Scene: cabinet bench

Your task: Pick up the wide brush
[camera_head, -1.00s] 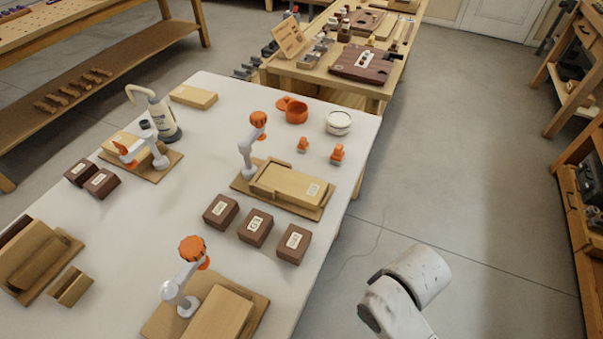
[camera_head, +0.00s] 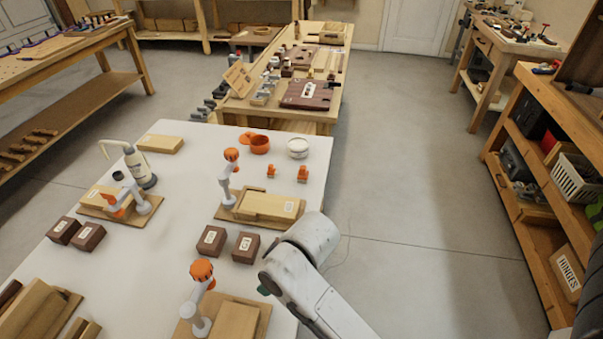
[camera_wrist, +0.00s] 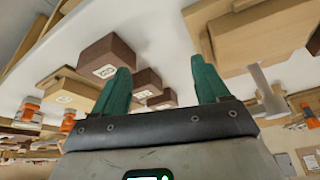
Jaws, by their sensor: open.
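My gripper (camera_wrist: 160,82) shows in the wrist view with its two green fingers spread apart and nothing between them. In the head view my arm reaches over the right edge of the white table (camera_head: 172,220); its fingers are mostly hidden. I cannot pick out the wide brush for certain. Two small orange-topped items, one smaller (camera_head: 271,171) and one larger (camera_head: 303,173), stand on the table's far right part, too small to identify. Behind them are an orange pot (camera_head: 260,144), perhaps with a brush beside it, and a white round container (camera_head: 298,148).
Dark labelled blocks (camera_head: 211,240) stand left of my arm. Wooden fixtures with orange-knobbed clamps (camera_head: 231,154) occupy the table. A tool bench (camera_head: 290,112) is behind and a shelf (camera_head: 512,205) is at right, with clear floor between.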

